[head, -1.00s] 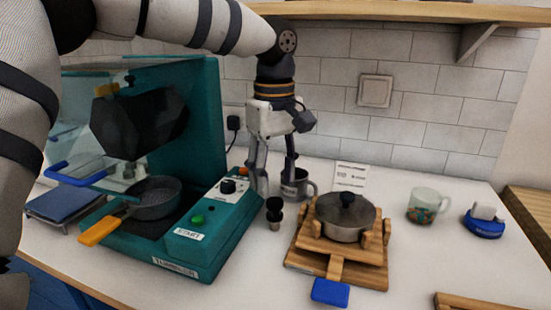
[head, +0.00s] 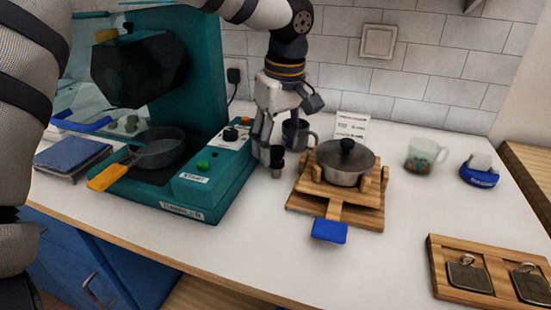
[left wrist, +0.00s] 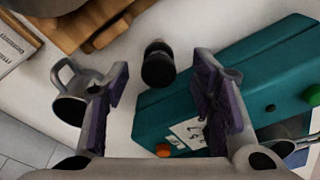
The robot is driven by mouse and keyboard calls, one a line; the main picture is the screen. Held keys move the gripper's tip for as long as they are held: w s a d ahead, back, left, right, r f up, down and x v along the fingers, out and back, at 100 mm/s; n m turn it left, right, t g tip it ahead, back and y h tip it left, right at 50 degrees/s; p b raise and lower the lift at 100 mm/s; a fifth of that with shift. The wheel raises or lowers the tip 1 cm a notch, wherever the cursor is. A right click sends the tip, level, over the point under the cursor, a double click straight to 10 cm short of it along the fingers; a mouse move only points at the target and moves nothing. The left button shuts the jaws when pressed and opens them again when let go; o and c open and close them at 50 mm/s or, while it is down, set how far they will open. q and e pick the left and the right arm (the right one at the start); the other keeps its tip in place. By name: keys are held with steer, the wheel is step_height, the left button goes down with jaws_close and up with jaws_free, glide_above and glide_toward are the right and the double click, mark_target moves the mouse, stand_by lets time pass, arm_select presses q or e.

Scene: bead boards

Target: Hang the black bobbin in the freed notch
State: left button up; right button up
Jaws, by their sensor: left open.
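A small spool-shaped piece with a black top, which looks like the black bobbin (head: 277,157), stands upright on the white counter between the teal machine and the wooden stand. In the left wrist view the black bobbin (left wrist: 157,65) lies beyond and between the spread fingers. My left gripper (head: 268,150) is open and empty, pointing down close beside or over the bobbin; the head view does not show whether they touch. The left wrist view shows the gripper's (left wrist: 160,105) dark pads apart. I cannot pick out the freed notch. My right gripper is not in view.
The teal machine (head: 205,192) is close on the left. A dark mug (head: 298,134) stands just behind the gripper. A wooden stand (head: 365,217) with a lidded pot (head: 345,165) is at right. A glass mug (head: 424,156), blue holder (head: 479,171) and wooden board (head: 447,292) are farther right.

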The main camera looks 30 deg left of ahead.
mark_target(276, 163)
arm_select(q)
steer(key=shift+w+a+f, duration=0.1)
steer(key=shift+f, duration=0.55)
steer(key=shift+w+a+f, duration=0.1)
steer(key=shift+f, duration=0.5)
jaws_close()
steer(key=shift+r, duration=0.15)
